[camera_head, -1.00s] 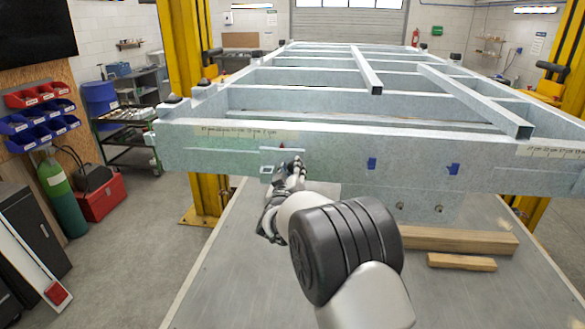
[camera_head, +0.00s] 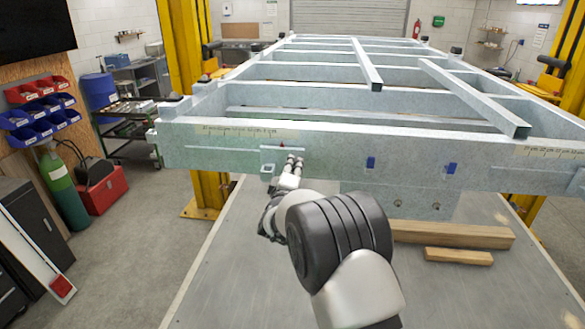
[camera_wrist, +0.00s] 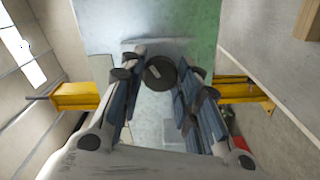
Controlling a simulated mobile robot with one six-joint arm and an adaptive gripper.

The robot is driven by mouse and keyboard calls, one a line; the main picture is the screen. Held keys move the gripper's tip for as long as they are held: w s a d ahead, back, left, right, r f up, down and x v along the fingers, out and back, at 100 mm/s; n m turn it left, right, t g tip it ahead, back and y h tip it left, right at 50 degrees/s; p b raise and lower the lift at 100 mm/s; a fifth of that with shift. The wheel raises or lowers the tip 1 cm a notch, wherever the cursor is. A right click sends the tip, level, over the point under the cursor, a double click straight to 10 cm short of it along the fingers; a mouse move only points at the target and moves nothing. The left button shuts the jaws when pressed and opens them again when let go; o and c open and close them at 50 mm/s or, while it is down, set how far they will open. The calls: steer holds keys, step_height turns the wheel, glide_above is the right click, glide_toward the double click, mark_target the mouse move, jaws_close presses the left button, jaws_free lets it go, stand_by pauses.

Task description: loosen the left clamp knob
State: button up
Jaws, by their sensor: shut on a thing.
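The clamp knob (camera_wrist: 160,73) is a dark, round knob in the wrist view, with a lighter mark on its face. My gripper (camera_wrist: 158,80) has its blue-grey fingers on either side of it, shut on it. In the head view my gripper (camera_head: 294,162) is at the front beam of the grey trailer frame (camera_head: 225,150), beside a small light plate (camera_head: 268,157) on that beam. The knob itself is hidden behind the fingers there.
Wooden blocks (camera_head: 458,256) lie on the grey platform below the frame at the right. Yellow posts (camera_head: 207,190) stand at the sides. Blue tabs (camera_head: 371,163) mark the beam farther right. A red toolbox (camera_head: 103,190) and green cylinder (camera_head: 62,190) stand at the left.

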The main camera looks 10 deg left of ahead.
stand_by(0.4)
steer(key=o, duration=1.1)
steer(key=s, duration=1.2)
steer(key=shift+a, duration=0.2)
